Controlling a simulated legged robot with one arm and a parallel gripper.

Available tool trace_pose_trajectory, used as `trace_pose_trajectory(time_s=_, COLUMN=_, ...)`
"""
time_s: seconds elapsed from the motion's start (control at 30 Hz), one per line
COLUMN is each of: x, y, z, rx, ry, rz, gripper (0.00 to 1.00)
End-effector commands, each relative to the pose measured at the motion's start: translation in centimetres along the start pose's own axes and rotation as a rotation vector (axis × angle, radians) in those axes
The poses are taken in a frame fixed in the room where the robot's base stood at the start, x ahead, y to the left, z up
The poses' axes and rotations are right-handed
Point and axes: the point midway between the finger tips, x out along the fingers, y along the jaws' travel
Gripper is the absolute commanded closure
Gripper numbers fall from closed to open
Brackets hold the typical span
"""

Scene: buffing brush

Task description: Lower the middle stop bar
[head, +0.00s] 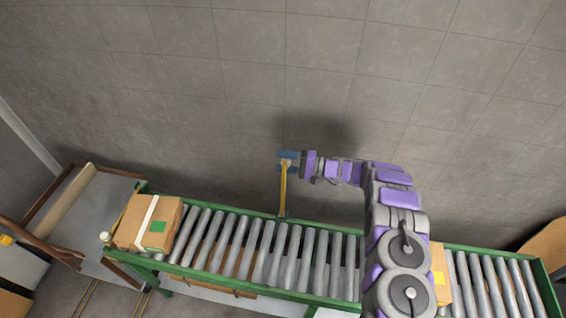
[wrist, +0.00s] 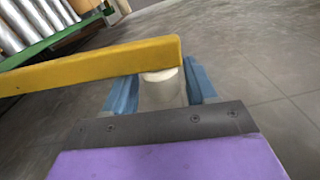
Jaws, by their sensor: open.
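The middle stop bar (head: 283,190) is a yellow bar standing upright at the far edge of the roller conveyor, in the head view. In the wrist view the yellow bar (wrist: 90,66) runs in from the left and has a pale round knob (wrist: 161,82) at its end. My gripper (head: 288,158) is at the top of the bar. Its blue fingers (wrist: 160,92) are open, one on each side of the knob. The contact between fingers and knob is not clear.
The conveyor (head: 225,242) has grey rollers and green rails. A taped cardboard box (head: 148,222) sits at its left end, near another pale knob (head: 104,237). A second box (head: 439,275) is partly hidden behind my arm. A tiled grey surface (head: 240,80) lies beyond the conveyor.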

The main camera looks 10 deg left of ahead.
Motion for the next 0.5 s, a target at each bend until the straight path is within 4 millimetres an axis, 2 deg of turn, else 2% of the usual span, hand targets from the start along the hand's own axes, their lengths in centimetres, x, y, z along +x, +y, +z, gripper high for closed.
trace_pose_trajectory(time_s=0.2, x=0.3, y=0.1, z=-0.1, rx=0.0, ry=0.002, rz=0.004, gripper=0.43)
trace_pose_trajectory(time_s=0.5, x=0.9, y=0.4, z=-0.1, rx=0.001, ry=0.002, rz=0.011, gripper=0.71)
